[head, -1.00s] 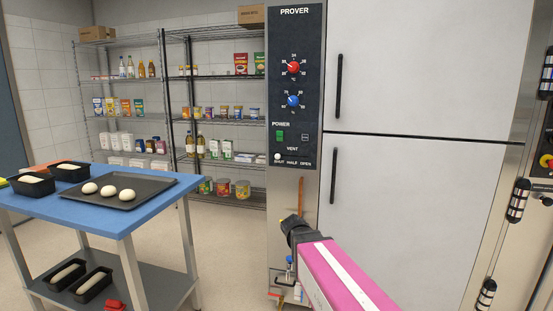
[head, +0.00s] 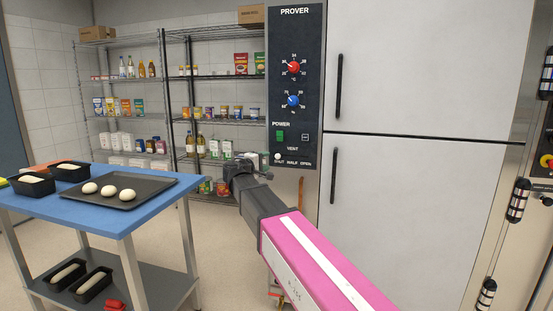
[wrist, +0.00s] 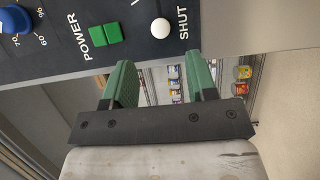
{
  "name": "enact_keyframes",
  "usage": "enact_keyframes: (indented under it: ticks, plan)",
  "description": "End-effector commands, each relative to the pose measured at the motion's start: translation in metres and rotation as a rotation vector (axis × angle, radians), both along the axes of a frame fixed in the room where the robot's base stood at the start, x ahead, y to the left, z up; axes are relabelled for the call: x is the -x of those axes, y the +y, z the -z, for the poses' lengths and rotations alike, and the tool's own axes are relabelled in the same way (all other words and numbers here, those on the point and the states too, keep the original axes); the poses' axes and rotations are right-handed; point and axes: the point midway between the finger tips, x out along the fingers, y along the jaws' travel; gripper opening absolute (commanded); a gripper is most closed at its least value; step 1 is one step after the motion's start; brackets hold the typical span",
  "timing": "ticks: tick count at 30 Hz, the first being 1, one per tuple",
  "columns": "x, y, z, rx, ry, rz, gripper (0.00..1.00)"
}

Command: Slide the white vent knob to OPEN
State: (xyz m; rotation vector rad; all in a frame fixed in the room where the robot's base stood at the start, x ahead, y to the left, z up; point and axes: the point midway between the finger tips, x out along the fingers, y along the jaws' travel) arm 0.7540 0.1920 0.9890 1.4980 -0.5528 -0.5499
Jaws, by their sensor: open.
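The white vent knob (head: 277,156) sits at the left end of the VENT slot on the black PROVER panel (head: 309,90), by the word SHUT. In the wrist view the white knob (wrist: 160,28) stands out from the panel beside SHUT. My gripper (head: 262,168) is beside the panel's lower left corner, just left of and below the knob. In the wrist view my gripper (wrist: 160,58) has its two green fingers apart, with nothing between them. The knob lies just beyond the fingertips, in line with the gap, and does not appear touched.
A green power switch (wrist: 105,34) is near the knob. Red (head: 293,67) and blue (head: 293,101) dials are higher on the panel. The prover doors (head: 420,70) are at right. A blue table (head: 150,208) with a dough tray stands left, before wire shelves.

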Motion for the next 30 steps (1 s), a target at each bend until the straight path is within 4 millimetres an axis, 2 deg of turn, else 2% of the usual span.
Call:
enact_keyframes:
  ticks: [1,6,12,18,26,27,29,30]
  plan:
    - [-0.01,-0.007,0.0,-0.001,0.001,0.002,0.52]
    - [-0.033,-0.027,0.0,-0.001,0.002,0.003,0.52]
    - [-0.054,-0.045,0.001,-0.002,0.001,0.002,0.52]
    - [-0.062,-0.052,0.001,-0.002,0.001,0.0,0.52]
    - [-0.062,-0.053,0.001,-0.002,0.001,0.0,0.52]
    - [-0.062,-0.053,0.001,-0.002,0.001,0.0,0.49]
    - [-0.062,-0.053,0.001,-0.002,0.001,0.0,0.29]
    - [-0.062,-0.053,0.001,-0.002,0.001,0.0,0.16]
